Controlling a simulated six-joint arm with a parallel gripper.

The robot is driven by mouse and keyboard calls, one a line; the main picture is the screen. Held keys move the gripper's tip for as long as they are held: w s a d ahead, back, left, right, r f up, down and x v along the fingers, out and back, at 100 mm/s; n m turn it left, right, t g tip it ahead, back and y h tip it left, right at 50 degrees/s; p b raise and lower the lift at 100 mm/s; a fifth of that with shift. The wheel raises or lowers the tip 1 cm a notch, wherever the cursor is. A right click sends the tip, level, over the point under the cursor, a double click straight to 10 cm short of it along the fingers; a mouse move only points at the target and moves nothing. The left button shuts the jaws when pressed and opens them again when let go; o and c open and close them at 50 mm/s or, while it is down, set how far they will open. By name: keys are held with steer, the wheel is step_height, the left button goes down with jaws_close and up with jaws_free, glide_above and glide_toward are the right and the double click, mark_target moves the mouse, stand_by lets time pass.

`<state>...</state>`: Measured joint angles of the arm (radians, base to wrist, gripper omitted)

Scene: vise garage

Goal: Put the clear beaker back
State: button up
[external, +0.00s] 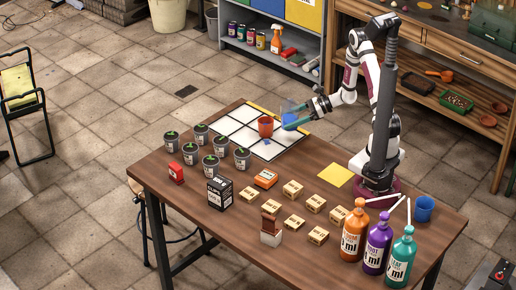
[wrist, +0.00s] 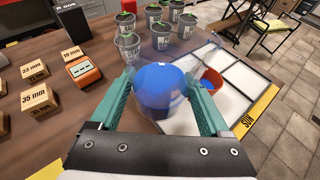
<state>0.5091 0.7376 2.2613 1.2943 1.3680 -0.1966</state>
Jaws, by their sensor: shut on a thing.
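The clear beaker (external: 288,107) is held above the white gridded board (external: 229,124), at its right side, with blue inside it. My gripper (external: 294,121) is shut on it. In the wrist view, the beaker (wrist: 160,88) sits between the teal fingers of my gripper (wrist: 160,80), and its blue content fills much of its outline. Its exact tilt is hard to tell. An orange-red pot (external: 265,127) stands on the board just left of the beaker, and a small blue patch (external: 267,141) lies in front of that pot.
Several grey seedling pots (external: 211,165) stand left on the table. Wooden blocks (external: 292,188), an orange device (external: 265,179) and a black box (external: 220,193) occupy the middle. Bottles (external: 377,243) and a blue mug (external: 424,208) stand at the right. A yellow square (external: 335,175) lies near my base.

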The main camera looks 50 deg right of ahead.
steer(key=s+d+r+n, duration=0.1)
steer(key=s+d+r, duration=0.1)
steer(key=s+d, duration=0.9)
steer(key=g+y, duration=0.1)
glide_above(303, 156)
steer(key=f, duration=0.7)
steer(key=shift+s+d, duration=0.1)
steer(key=shift+s, duration=0.15)
steer(key=f, duration=0.4)
steer(key=shift+w+a, duration=0.15)
steer(key=shift+a, duration=0.1)
steer(key=shift+f, duration=0.2)
steer(key=shift+f, duration=0.2)
steer(key=o, duration=1.4)
steer(key=shift+o, duration=0.2)
steer(key=shift+r, duration=0.2)
